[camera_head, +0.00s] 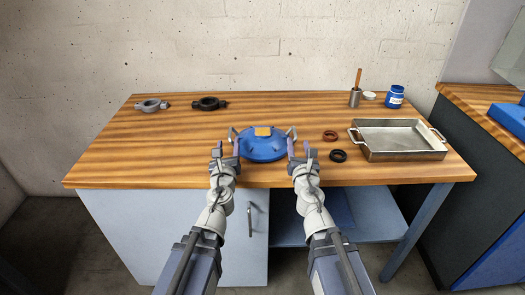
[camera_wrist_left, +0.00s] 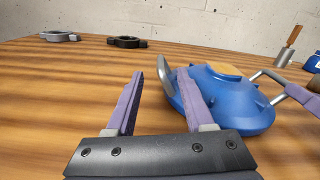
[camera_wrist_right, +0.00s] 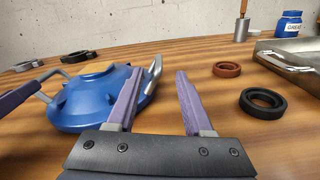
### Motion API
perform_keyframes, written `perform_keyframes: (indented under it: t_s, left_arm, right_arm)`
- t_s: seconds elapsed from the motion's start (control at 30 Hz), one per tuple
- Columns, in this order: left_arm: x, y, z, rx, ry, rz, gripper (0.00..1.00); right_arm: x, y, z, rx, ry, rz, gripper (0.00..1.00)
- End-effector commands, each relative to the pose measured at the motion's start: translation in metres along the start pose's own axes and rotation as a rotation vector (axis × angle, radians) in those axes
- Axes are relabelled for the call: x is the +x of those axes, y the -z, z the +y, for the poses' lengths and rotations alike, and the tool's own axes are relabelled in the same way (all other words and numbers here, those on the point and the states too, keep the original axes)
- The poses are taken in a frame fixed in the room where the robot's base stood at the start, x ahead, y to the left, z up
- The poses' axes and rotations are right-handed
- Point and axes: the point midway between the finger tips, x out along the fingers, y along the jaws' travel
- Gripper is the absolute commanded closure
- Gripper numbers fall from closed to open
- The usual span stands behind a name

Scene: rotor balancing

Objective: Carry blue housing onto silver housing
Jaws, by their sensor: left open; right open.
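The blue housing (camera_head: 264,147) is a round, domed part with a tan square pad on top and a silver loop handle on each side. It sits on the wooden bench at the front middle. My left gripper (camera_head: 226,150) is open at its left handle, which shows between the fingertips in the left wrist view (camera_wrist_left: 165,75). My right gripper (camera_head: 298,150) is open at its right handle, which shows between the fingertips in the right wrist view (camera_wrist_right: 154,75). Contact cannot be told. I cannot make out a separate silver housing in these views.
A grey clamp ring (camera_head: 150,105) and a black one (camera_head: 209,103) lie at the back left. A brown ring (camera_head: 330,135) and a black ring (camera_head: 338,155) lie right of the housing, beside a metal tray (camera_head: 400,154). A blue jar (camera_head: 395,98) stands behind.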

Motion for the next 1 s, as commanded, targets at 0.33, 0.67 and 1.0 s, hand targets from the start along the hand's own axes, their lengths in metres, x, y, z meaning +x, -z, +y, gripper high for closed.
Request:
perform_keyframes:
  t_s: [0.33,0.67,1.0]
  left_arm:
    - [0.000,0.001,-0.002,0.028,0.012,-0.001,0.47]
    - [0.019,0.001,-0.002,0.025,0.010,0.000,0.47]
    - [0.067,0.001,-0.002,0.024,0.010,0.000,0.47]
  right_arm:
    - [0.000,0.001,0.002,-0.028,-0.013,0.001,0.49]
    - [0.018,0.002,0.002,-0.025,-0.012,0.001,0.49]
    - [0.067,0.002,0.003,-0.024,-0.013,0.001,0.49]
